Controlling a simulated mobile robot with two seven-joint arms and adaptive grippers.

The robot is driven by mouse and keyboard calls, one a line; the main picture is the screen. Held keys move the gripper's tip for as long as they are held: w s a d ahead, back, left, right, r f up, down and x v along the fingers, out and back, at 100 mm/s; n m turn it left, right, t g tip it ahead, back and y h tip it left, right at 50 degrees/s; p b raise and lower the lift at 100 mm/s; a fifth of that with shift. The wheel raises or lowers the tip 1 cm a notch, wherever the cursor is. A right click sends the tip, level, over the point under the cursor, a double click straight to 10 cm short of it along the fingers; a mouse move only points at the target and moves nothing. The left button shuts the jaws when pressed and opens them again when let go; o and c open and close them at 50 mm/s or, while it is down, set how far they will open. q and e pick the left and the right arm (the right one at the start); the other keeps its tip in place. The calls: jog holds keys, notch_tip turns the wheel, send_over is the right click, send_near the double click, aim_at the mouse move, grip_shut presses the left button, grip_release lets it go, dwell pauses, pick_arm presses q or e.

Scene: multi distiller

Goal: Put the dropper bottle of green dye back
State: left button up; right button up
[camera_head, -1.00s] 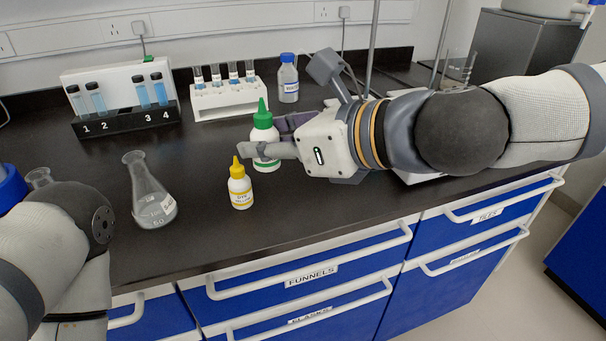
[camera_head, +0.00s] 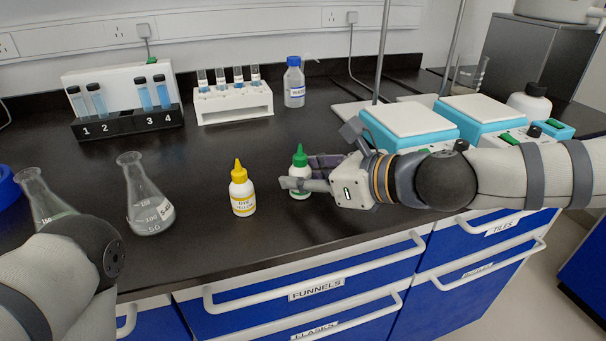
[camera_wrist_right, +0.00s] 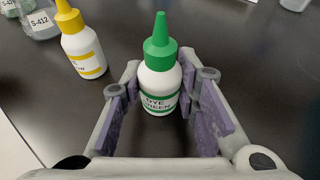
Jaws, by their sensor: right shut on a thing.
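The dropper bottle of green dye (camera_head: 300,174), white with a green cap and tip, is upright in my right gripper (camera_head: 297,180). In the right wrist view the green dye bottle (camera_wrist_right: 160,85) stands between the two purple-padded fingers, its label partly showing. My right gripper is shut on it. The bottle is at or very near the bench top; its base is partly hidden by a finger. The yellow-capped dye bottle (camera_head: 242,191) stands just to its left, apart from it. My left arm shows at lower left, but its gripper is out of view.
Conical flasks (camera_head: 148,205) stand at left. A numbered tube rack (camera_head: 128,122), a white tube rack (camera_head: 234,104) and a blue-capped bottle (camera_head: 294,84) are at the back. Hotplates (camera_head: 407,118) stand behind my right arm. Bench behind the dye bottles is clear.

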jog(key=o, duration=0.8)
jog(key=shift+f, duration=0.15)
jog(key=shift+o, duration=0.2)
jog(key=shift+r, duration=0.4)
jog(key=p+v, duration=0.2)
jog(key=v, duration=0.9)
jog(key=shift+r+p, duration=0.15)
jog(key=shift+p, duration=0.25)
jog(key=shift+s+d, duration=0.3)
jog(key=shift+d, duration=0.1)
pick_arm(q)
jog(key=shift+t, duration=0.6)
jog(key=w+r, duration=0.3)
jog(key=shift+r, duration=0.1)
